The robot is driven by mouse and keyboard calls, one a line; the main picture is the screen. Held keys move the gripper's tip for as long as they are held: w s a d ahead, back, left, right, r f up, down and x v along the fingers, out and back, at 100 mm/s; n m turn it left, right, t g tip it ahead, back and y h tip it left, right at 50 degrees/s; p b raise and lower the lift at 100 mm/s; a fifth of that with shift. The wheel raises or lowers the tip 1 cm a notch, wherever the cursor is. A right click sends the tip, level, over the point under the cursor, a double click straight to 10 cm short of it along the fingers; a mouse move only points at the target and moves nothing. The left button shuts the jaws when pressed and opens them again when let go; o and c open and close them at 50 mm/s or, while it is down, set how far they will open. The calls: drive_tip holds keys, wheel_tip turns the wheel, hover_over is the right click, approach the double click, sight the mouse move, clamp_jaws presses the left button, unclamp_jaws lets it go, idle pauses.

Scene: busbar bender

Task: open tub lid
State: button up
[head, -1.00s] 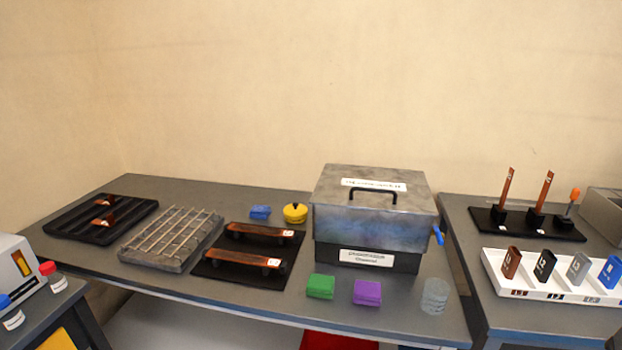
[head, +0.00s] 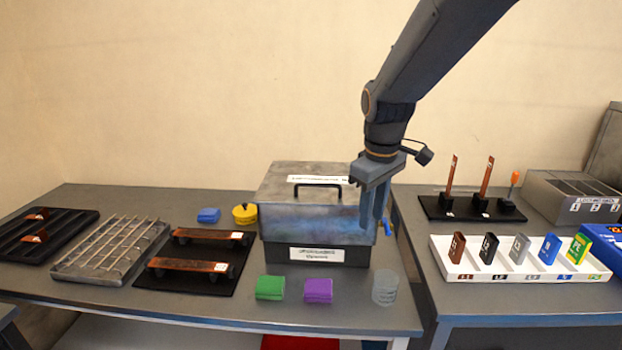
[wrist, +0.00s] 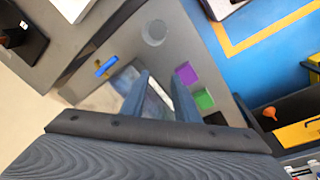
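The tub (head: 317,249) is a metal box with a black lower part and a white label, standing on the grey bench. Its grey metal lid (head: 305,215) is down on it, with a black handle (head: 318,185) on top. A blue lever (head: 387,229) sticks out at its right side and also shows in the wrist view (wrist: 106,67). My gripper (head: 371,222) points down in front of the tub's right part, its fingers apart with nothing seen between them. In the wrist view the fingers (wrist: 160,90) are spread, with the tub partly hidden behind them.
Green (head: 270,288) and purple (head: 318,290) cloths and a clear round stack (head: 385,287) lie in front of the tub. A yellow pot (head: 244,214) and a blue cloth (head: 208,215) are to its left. A white tray (head: 447,271) stands on the right bench.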

sight(314, 186)
drive_tip(key=w+a+r+n+b, duration=0.1)
drive_tip(key=w+a+r+n, duration=0.85)
drive_tip(key=w+a, duration=0.3)
drive_tip(key=shift+m, duration=0.25)
drive_tip(key=f, duration=0.2)
drive_tip(key=f+p, duration=0.1)
drive_tip(key=f, duration=0.1)
drive_tip(key=w+f, duration=0.1)
drive_tip(key=f, duration=0.2)
drive_tip(key=shift+a+p, duration=0.4)
clamp_jaws()
